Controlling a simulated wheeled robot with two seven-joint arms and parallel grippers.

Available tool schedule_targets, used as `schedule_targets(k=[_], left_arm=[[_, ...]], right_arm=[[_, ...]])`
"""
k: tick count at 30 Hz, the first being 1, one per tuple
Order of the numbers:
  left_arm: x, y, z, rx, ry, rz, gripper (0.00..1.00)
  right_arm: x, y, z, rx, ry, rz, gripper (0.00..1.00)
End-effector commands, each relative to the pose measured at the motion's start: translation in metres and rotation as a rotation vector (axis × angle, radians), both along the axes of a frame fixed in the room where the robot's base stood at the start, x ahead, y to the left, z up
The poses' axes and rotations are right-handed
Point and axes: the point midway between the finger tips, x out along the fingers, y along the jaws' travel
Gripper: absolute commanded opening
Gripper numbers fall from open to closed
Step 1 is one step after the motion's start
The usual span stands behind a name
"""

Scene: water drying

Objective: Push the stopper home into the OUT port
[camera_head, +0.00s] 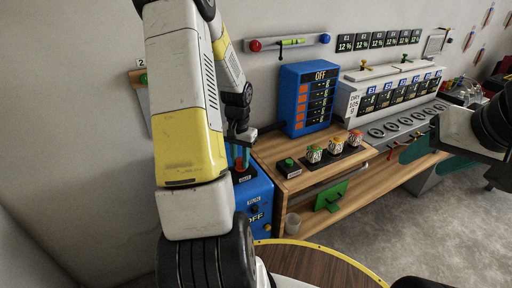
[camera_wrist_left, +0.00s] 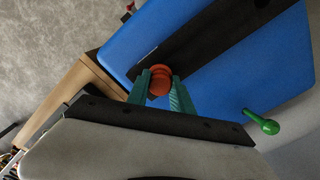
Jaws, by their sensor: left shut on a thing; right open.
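An orange-red stopper (camera_wrist_left: 160,81) sits between the teal fingers of my left gripper (camera_wrist_left: 160,94) in the left wrist view. The fingers are shut on it, over a dark strip on a blue machine (camera_wrist_left: 235,75). In the head view my left gripper (camera_head: 238,158) points down at the dark top of the blue machine (camera_head: 258,196), and a bit of red shows at its fingers. The OUT port is hidden; I cannot tell how deep the stopper sits. My right gripper (camera_head: 428,155) is open and empty at the right, before the grey console.
A wooden bench (camera_head: 290,186) stands beside the blue machine, with a green button (camera_head: 289,162) and several small jars on it. A blue display box (camera_head: 308,98) stands behind. A green knob (camera_wrist_left: 262,123) sticks out in the left wrist view. The floor at right is clear.

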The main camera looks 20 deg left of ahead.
Motion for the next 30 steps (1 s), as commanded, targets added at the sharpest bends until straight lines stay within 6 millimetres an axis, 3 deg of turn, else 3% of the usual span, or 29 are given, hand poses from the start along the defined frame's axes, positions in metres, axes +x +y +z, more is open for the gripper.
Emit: schedule_targets(k=[8, 9, 12, 13, 23, 30], left_arm=[[0.0, 0.0, -0.007, 0.0, 0.002, 0.0, 0.0], [0.0, 0.0, -0.007, 0.0, 0.001, 0.0, 0.31], [0.0, 0.0, -0.007, 0.0, 0.001, 0.0, 0.51], [0.0, 0.0, -0.007, 0.0, 0.001, 0.0, 0.53], [0.0, 0.0, -0.004, 0.001, -0.001, 0.0, 0.53], [0.001, 0.001, 0.032, 0.002, -0.005, 0.001, 0.53]], right_arm=[[0.0, 0.0, 0.0, 0.0, 0.0, 0.0, 0.55], [0.0, 0.0, 0.0, 0.0, 0.0, 0.0, 0.55], [0.0, 0.0, 0.0, 0.0, 0.0, 0.0, 0.55], [0.0, 0.0, 0.0, 0.0, 0.0, 0.0, 0.55], [0.0, 0.0, 0.0, 0.0, 0.0, 0.0, 0.55], [0.0, 0.0, 0.0, 0.0, 0.0, 0.0, 0.55]])
